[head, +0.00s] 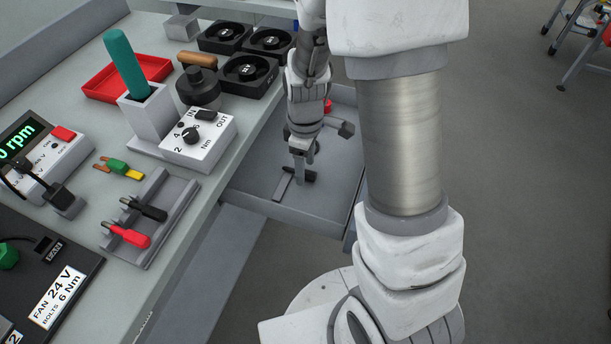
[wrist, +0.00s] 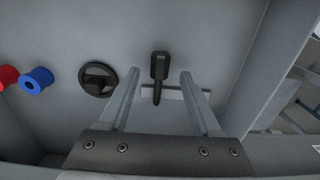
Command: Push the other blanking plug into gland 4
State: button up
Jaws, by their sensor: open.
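My gripper (head: 301,176) reaches down into an open grey drawer (head: 338,182) beside the bench. In the wrist view its two fingers (wrist: 159,78) are open, one on each side of a black piece (wrist: 158,70) with a thick head and a narrower stem. No clear contact with it shows. This piece lies near a thin light-grey strip (wrist: 185,93) on the drawer floor; I cannot tell for sure that it is a blanking plug. A round black part (wrist: 98,78) with a bar across it lies left of the fingers. I cannot make out gland 4.
Blue (wrist: 37,80) and red (wrist: 8,76) spool-like parts lie at the drawer's left in the wrist view. Drawer walls stand close around my gripper. The bench holds a torque box (head: 198,140), a screwdriver rest (head: 150,218), fans (head: 248,74) and a red tray (head: 105,88).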

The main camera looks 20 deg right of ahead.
jog(key=shift+f, duration=0.75)
jog(key=shift+c, duration=0.3)
grip_shut()
jog(key=shift+r, duration=0.15)
